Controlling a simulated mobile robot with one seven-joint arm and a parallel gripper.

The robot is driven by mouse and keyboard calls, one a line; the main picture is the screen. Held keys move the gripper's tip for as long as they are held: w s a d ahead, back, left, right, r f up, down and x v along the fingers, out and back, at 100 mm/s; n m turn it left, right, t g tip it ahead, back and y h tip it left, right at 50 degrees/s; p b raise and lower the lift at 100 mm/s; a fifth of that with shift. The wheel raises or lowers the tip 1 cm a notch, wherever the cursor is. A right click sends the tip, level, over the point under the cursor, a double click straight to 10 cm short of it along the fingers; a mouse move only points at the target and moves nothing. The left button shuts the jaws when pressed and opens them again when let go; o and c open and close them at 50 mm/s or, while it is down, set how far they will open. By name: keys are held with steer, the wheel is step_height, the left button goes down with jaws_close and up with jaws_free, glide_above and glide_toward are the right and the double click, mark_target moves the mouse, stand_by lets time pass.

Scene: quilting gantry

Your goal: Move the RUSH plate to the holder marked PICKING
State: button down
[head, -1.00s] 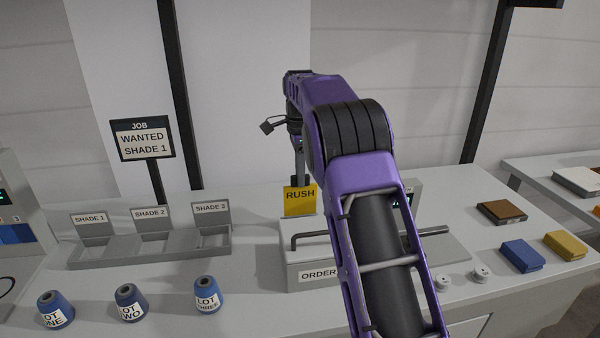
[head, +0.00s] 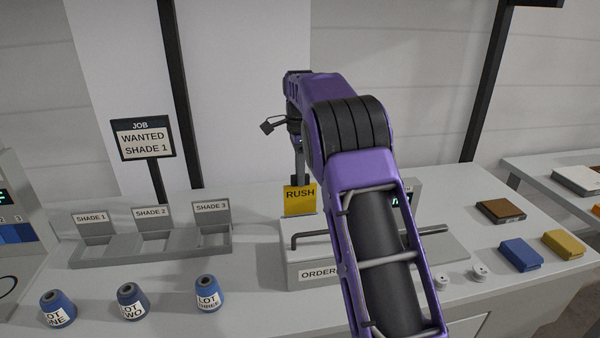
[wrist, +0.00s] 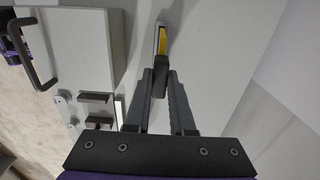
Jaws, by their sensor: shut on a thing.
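The yellow RUSH plate (head: 300,200) stands upright near the back of the bench, behind the grey box with the ORDER label. In the wrist view it shows edge-on as a thin yellow strip (wrist: 163,42), with a pale grey piece around its far end. My gripper (wrist: 160,85) is shut on the plate's near edge. In the head view my gripper (head: 299,172) comes down onto the top of the plate from above. I cannot tell whether the plate's lower edge is touching anything. No PICKING mark is readable in either view.
The grey ORDER box (head: 305,273) with a dark bar handle stands just in front. A shade rack (head: 150,250) and several blue lot cones (head: 131,302) are to the left. Blue (head: 521,255) and yellow blocks (head: 565,245) lie to the right. My arm hides part of the bench.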

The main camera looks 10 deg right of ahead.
mark_target(300, 188)
steer(key=shift+f+b, duration=0.95)
steer(key=shift+f, duration=1.35)
steer(key=c, duration=0.7)
jaws_free()
steer(key=shift+r, duration=0.1)
steer(key=shift+r+p, duration=1.2)
steer(key=shift+r, duration=7.4)
